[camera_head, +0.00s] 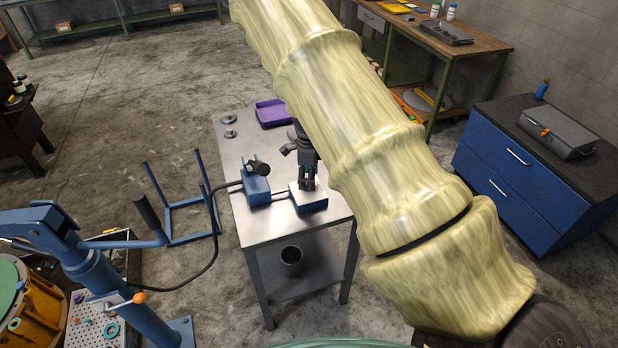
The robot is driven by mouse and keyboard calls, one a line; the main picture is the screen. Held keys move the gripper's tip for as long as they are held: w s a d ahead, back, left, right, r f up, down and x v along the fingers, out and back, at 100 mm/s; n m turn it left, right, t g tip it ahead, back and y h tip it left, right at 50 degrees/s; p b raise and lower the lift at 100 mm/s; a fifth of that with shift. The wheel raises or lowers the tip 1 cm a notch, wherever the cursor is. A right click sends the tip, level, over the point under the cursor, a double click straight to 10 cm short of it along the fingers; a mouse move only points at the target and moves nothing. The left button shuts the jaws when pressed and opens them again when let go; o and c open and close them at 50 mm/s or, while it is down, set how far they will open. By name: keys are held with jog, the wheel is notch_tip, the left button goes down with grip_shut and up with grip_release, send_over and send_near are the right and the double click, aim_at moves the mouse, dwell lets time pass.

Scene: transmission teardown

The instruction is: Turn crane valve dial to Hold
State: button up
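My gripper (308,183) points down over a small blue box with a pale top plate (317,189) on the metal table. Its fingertips are close to the plate. The dial is not clearly visible; the gripper covers the middle of the plate, so I cannot tell the dial's position or whether the fingers touch it. A second blue box (255,188) with a black knob or lever stands to the left, joined to the first by a short line. The fingers are too small in view to tell whether they are open or shut.
The metal table (240,146) also holds a purple tray (271,113) and small round metal parts (229,125). A dark hose (205,265) runs left towards the blue crane (105,272). A blue drawer cabinet (510,175) stands right. My large arm covers much of the centre.

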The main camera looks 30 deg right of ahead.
jog(key=shift+f, duration=1.05)
